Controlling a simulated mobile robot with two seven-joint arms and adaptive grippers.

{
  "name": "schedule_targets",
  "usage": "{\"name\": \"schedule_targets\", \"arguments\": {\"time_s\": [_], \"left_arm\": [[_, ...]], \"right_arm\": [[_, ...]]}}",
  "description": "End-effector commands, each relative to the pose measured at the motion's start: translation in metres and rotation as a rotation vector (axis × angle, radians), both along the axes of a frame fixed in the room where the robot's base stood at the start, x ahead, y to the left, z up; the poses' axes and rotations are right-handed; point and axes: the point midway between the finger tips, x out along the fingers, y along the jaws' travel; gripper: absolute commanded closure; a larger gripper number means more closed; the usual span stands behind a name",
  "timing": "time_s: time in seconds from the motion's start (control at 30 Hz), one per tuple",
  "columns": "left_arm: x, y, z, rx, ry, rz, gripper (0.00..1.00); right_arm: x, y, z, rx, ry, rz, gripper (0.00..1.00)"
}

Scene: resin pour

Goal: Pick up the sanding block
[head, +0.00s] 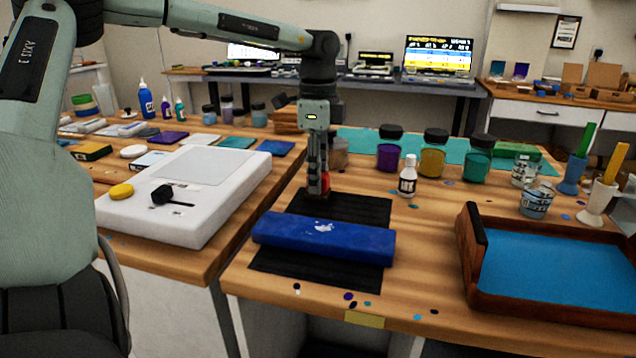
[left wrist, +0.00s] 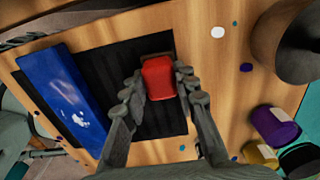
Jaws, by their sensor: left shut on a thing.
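A small red block (left wrist: 158,78), which looks like the sanding block, is between the fingers of my left gripper (left wrist: 162,88) in the left wrist view. In the head view my left gripper (head: 318,188) points straight down over the far end of a black mat (head: 330,205), and its fingers mostly hide the red block (head: 326,182). The gripper is shut on the block. I cannot tell whether the block touches the mat. My right gripper is not in view.
A long blue block (head: 325,240) with a white mark lies across the mat, nearer me. Lidded jars (head: 433,158) and a small white bottle (head: 408,180) stand behind to the right. A wooden tray (head: 550,318) is at right, a white slab (head: 185,225) at left.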

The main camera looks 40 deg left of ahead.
Motion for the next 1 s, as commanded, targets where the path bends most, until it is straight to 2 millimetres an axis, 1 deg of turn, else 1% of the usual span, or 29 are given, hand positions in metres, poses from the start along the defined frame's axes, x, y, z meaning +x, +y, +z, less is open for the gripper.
{"name": "schedule_targets", "arguments": {"time_s": [0.17,0.27,0.33,0.37,0.43,0.6,0.8,1.0], "left_arm": [[0.000,0.000,0.004,0.001,-0.002,0.000,1.00],[0.001,0.000,0.012,0.002,-0.004,0.000,1.00],[0.001,0.000,0.022,0.002,-0.004,0.000,1.00],[0.001,0.000,0.027,0.003,-0.004,0.000,1.00],[0.001,0.000,0.042,0.004,-0.006,-0.001,1.00],[-0.033,0.019,0.064,-0.001,-0.008,0.000,1.00],[-0.068,0.039,0.088,0.000,-0.006,0.000,1.00],[-0.091,0.053,0.104,0.001,-0.003,-0.001,1.00]], "right_arm": [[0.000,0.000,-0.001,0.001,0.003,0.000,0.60],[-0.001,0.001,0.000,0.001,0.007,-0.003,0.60],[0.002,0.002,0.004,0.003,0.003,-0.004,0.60],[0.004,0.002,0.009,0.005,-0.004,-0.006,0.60],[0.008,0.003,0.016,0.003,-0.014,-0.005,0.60],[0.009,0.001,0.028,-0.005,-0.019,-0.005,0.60],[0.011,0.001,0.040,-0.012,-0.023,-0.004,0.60],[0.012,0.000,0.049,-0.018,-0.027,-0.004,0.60]]}}
